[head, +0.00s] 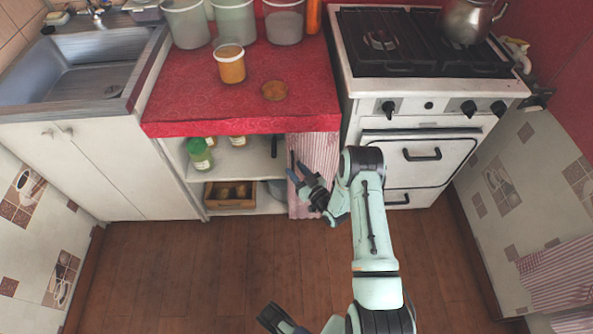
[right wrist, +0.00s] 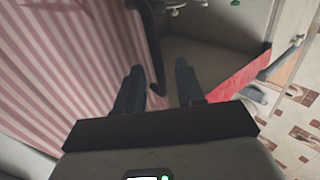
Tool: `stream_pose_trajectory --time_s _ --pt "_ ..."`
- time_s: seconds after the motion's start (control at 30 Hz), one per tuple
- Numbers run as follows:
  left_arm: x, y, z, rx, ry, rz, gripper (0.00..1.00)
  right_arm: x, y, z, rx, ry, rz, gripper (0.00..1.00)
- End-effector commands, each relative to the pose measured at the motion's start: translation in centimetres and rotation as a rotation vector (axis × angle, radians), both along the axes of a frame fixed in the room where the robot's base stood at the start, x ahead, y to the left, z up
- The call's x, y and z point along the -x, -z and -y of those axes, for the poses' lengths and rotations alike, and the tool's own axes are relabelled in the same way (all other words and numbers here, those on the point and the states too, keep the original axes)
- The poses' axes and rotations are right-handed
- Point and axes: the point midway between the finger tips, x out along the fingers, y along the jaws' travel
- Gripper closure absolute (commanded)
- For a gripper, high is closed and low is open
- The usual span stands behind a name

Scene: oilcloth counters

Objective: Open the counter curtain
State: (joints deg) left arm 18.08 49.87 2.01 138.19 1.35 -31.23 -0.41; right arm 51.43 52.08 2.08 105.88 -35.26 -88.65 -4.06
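The pink-and-white striped curtain (head: 322,158) hangs at the right end of the opening under the red counter, beside the stove. The rest of the opening is uncovered. My right gripper (head: 303,184) is in front of the curtain's left part. In the right wrist view the curtain (right wrist: 62,60) fills the left side, and the right gripper's two dark fingers (right wrist: 158,88) stand apart. I see no cloth between them. A dark part at the bottom edge of the head view seems to be my left gripper (head: 279,318); its fingers cannot be made out.
The red counter (head: 185,100) carries tubs and an orange jar (head: 230,64). The white stove (head: 425,150) stands close on the right. The wooden floor (head: 190,275) is clear.

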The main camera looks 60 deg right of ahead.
Motion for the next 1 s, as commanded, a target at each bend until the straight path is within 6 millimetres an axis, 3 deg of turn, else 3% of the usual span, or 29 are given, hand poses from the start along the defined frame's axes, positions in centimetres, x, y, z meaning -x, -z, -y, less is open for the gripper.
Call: stream_pose_trajectory --time_s 0.27,0.7,1.0 --pt "0.2 -0.3 0.1 0.003 0.002 -0.005 0.57 0.9 -0.1 -0.2 0.000 0.001 0.001 0.62" --pt "2.4 -2.0 1.2 0.032 0.028 -0.064 0.57 9.7 -0.1 -3.1 -0.002 0.003 -0.003 0.62" --pt "3.1 -2.4 1.5 0.039 0.034 -0.081 0.57 12.6 -0.1 -4.1 0.000 0.001 0.000 0.62"
